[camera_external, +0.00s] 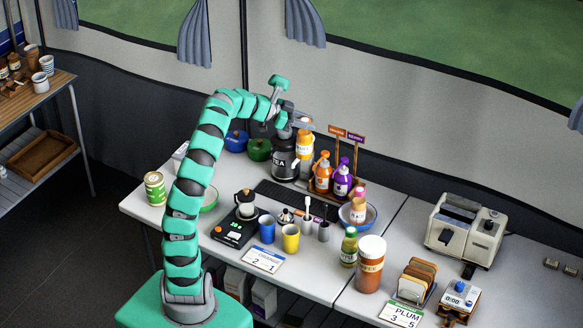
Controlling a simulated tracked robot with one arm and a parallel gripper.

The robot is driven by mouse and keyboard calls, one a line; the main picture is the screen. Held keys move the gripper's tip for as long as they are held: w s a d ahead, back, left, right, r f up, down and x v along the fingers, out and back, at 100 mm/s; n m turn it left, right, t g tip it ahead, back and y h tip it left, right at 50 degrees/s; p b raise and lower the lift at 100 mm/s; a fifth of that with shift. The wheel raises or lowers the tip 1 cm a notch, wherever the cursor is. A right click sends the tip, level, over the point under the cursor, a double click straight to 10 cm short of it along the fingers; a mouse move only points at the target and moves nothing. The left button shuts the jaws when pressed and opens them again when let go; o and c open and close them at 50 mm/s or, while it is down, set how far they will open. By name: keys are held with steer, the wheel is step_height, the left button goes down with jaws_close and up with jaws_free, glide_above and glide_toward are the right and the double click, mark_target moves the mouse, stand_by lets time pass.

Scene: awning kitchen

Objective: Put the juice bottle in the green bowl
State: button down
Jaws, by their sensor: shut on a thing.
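My gripper (299,121) is over the back of the table, beside the black canister (284,160). It is shut at the top of an orange-yellow bottle (305,146) with a pale band, which looks like the juice bottle. The bottle is upright and partly hidden by the canister; I cannot tell whether its base touches the table. The green bowl (210,199) is on the left part of the table. My arm hides part of it.
Orange (322,176) and purple (342,182) pump bottles stand right of the canister. A blue bowl (370,216) holds a small jar. A scale (235,229), a blue cup (267,229) and a yellow cup (290,239) stand in front.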

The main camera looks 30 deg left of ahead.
steer(key=s+a+n+t+y+b, duration=0.1)
steer(key=s+a+n, duration=0.1)
steer(key=s+a, duration=0.65)
steer(key=s+a+n+t+y+b, duration=0.15)
steer(key=s+a, duration=0.25)
steer(key=a, duration=0.9)
steer(key=s+a+n+t+y, duration=0.1)
steer(key=s+a, duration=0.6)
steer(key=a, duration=0.3)
step_height(320, 180, down, 21)
steer(key=b, duration=0.4)
steer(key=shift+w, duration=0.35)
steer(key=shift+f, duration=0.1)
steer(key=c, duration=1)
jaws_free()
steer(key=p+v, duration=0.3)
steer(key=v, duration=0.9)
steer(key=shift+s, duration=0.1)
